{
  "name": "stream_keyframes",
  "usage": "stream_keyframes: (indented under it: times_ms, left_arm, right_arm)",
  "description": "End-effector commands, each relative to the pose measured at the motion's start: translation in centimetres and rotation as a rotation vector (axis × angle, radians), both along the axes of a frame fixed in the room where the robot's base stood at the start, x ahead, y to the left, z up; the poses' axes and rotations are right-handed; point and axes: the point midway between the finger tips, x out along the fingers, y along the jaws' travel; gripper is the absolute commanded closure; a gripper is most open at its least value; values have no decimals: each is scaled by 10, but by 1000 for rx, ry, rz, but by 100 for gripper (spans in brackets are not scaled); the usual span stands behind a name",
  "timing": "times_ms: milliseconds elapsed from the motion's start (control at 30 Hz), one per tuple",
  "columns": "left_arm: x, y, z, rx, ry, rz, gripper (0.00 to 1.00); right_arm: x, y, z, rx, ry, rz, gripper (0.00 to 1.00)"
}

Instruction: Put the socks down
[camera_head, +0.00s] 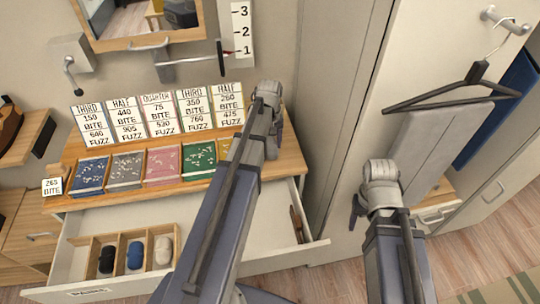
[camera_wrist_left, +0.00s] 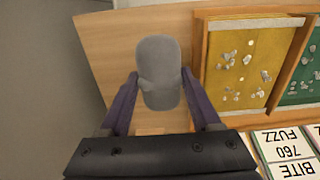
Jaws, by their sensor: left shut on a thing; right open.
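A grey rolled sock bundle (camera_wrist_left: 160,75) sits between the fingers of my left gripper (camera_wrist_left: 160,88), shut on it. In the wrist view the bundle is over the bare wooden end of the dresser top, beside the yellow compartment; I cannot tell whether it touches the wood. In the head view my left gripper (camera_head: 274,115) is at the right end of the dresser top (camera_head: 290,157), and the socks are hidden. Black socks (camera_head: 107,259), blue socks (camera_head: 135,255) and whitish socks (camera_head: 163,250) lie in separate compartments of the drawer divider (camera_head: 121,253). My right gripper (camera_head: 357,210) is open and empty.
The drawer (camera_head: 240,243) is pulled out below the dresser top. Coloured trays with small pieces, including a green one (camera_head: 198,161), fill the top's left and middle. Number cards (camera_head: 193,108) stand behind. A hanger (camera_head: 450,95) hangs at right.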

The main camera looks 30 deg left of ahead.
Motion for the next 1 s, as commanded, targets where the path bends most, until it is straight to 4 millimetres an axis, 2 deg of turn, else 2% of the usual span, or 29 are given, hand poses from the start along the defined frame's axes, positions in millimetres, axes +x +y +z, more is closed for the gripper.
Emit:
stream_keyframes:
  times_ms: [167,500,933,967,1000]
  left_arm:
    - [0,0,-2,0,0,0,91]
    - [0,0,-39,0,0,0,91]
    - [0,0,-42,0,0,0,91]
    - [0,0,-40,0,0,0,34]
    - [0,0,-40,0,0,0,29]
  right_arm:
    - [0,0,-3,0,0,0,43]
    - [0,0,-39,0,0,0,43]
    - [0,0,-41,0,0,0,43]
    - [0,0,-40,0,0,0,43]
    - [0,0,-40,0,0,0,43]
